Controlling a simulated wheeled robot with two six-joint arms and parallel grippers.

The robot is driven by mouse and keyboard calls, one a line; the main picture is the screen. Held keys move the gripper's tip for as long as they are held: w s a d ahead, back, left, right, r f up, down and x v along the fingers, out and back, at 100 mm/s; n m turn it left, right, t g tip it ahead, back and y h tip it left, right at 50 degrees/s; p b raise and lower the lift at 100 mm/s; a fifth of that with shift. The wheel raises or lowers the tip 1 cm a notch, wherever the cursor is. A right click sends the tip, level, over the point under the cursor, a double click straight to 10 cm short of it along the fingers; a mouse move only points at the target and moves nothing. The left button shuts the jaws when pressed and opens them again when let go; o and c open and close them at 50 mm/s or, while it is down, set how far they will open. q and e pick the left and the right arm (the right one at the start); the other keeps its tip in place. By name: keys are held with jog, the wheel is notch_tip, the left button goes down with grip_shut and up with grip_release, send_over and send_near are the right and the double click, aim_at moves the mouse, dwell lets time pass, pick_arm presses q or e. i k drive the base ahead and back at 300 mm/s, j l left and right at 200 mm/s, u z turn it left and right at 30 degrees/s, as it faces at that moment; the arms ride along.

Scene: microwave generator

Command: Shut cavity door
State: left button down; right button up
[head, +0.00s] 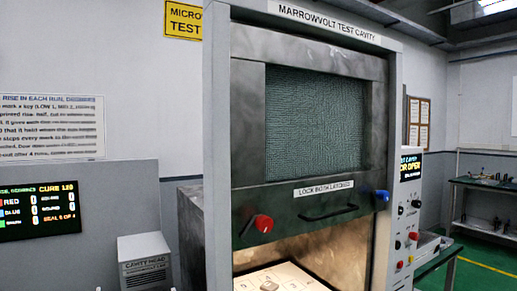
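The cavity door (290,195) is a dark metal panel with a mesh window (315,122), in the frame of the test cavity. It sits raised, and below its lower edge the lit cavity opening (345,255) shows. A black handle (328,214) is on its lower part, under a "lock both latches" label. A red latch knob (263,223) is at its lower left and a blue latch knob (382,196) at its lower right. Inside the opening a pale tray (290,278) holds a small block (269,285). Neither of my grippers is in view.
A control panel (408,215) with knobs and a partly readable display ending in "open" is right of the door. A grey box (147,263) and a score screen (40,210) are at the left.

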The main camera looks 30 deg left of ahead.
aim_at(299, 206)
jog(key=u, duration=0.65)
